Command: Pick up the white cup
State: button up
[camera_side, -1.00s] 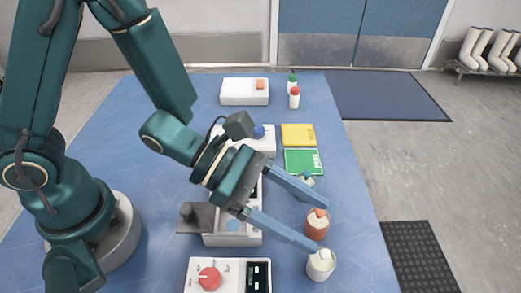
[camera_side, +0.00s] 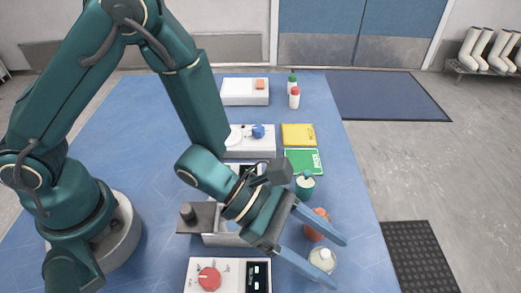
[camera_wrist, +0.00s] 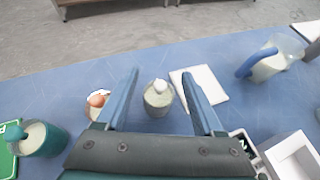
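The white cup (camera_side: 321,259), a small pale cup with a white rounded top, stands upright near the table's right edge in the side view. In the wrist view the white cup (camera_wrist: 158,100) appears between my two fingers, with gaps on both sides. My gripper (camera_side: 340,265) is open, its long blue fingers pointing right and down; it also shows in the wrist view (camera_wrist: 160,73). I cannot tell how far above the table the fingertips are. An orange-brown cup (camera_side: 314,229) stands just behind, partly hidden by a finger; it also shows in the wrist view (camera_wrist: 98,103).
A teal cup (camera_side: 305,185) stands farther back. A clear jug with a blue handle (camera_wrist: 268,62) and a white flat square (camera_wrist: 208,82) lie to the right in the wrist view. A control box with red knob (camera_side: 209,279) is at the front. Green and yellow packets (camera_side: 298,135) lie behind.

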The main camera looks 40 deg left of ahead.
grip_shut()
jog(key=shift+s+a+f, duration=0.1)
jog(key=shift+s+f, duration=0.05)
dwell(1.0)
